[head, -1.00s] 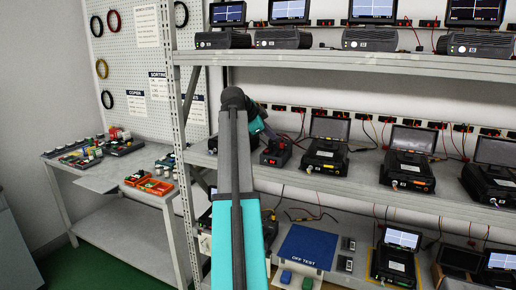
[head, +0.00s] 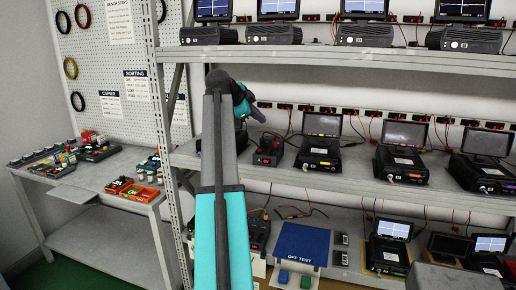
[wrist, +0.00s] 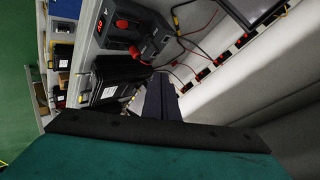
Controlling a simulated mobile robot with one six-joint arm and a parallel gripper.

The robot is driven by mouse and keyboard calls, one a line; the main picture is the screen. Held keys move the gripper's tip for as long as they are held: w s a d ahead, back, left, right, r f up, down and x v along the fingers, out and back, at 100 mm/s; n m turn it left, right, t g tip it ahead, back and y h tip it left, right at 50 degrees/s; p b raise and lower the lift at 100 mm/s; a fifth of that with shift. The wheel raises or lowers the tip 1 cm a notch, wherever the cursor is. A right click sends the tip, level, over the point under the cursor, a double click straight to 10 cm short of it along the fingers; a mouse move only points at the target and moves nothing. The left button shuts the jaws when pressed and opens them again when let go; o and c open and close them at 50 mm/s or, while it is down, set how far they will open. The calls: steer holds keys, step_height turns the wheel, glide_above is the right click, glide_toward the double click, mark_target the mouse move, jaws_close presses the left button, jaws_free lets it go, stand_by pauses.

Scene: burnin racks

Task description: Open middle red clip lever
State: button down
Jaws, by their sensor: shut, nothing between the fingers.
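My gripper (head: 257,114) shows in the head view past the end of my arm, in front of the middle shelf. In the wrist view its two dark fingers (wrist: 160,98) are together with nothing between them. A row of small dark units with red parts (head: 285,107) runs along the back of the middle shelf. In the wrist view some of these red parts (wrist: 214,61) show beyond the fingers, apart from them. I cannot tell which one is the middle clip lever. A dark box with red parts (head: 268,148) stands just below my gripper.
The upper shelf edge (head: 340,53) runs above my gripper. A perforated upright (head: 166,150) is to the left. A blue mat (head: 302,243) lies below.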

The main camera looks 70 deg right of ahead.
mark_target(259, 149)
steer(key=shift+w+a+f, duration=0.1)
steer(key=shift+w, duration=0.1)
steer(key=shift+w+d+f+b, duration=0.15)
steer(key=shift+f+b, duration=0.45)
steer(key=shift+f, duration=0.85)
steer(key=shift+s+d+f+b, duration=0.15)
steer(key=shift+f+b, duration=0.45)
steer(key=shift+f, duration=0.8)
steer(key=shift+w+d+f+b, duration=0.15)
steer(key=shift+f+b, duration=0.45)
steer(key=shift+f, duration=0.85)
steer(key=shift+d+f+b, duration=0.15)
steer(key=shift+f+b, duration=0.35)
steer(key=shift+f, duration=0.25)
steer(key=shift+r, duration=0.1)
steer(key=shift+r, duration=0.7)
steer(key=shift+r+p, duration=0.1)
steer(key=shift+p, duration=0.2)
steer(key=shift+a+r+p, duration=0.2)
steer(key=shift+r+p, duration=0.25)
steer(key=shift+r, duration=0.75)
steer(key=shift+a+r+p, duration=0.2)
steer(key=shift+r+p, duration=0.25)
steer(key=shift+r, duration=0.75)
steer(key=shift+r, duration=0.1)
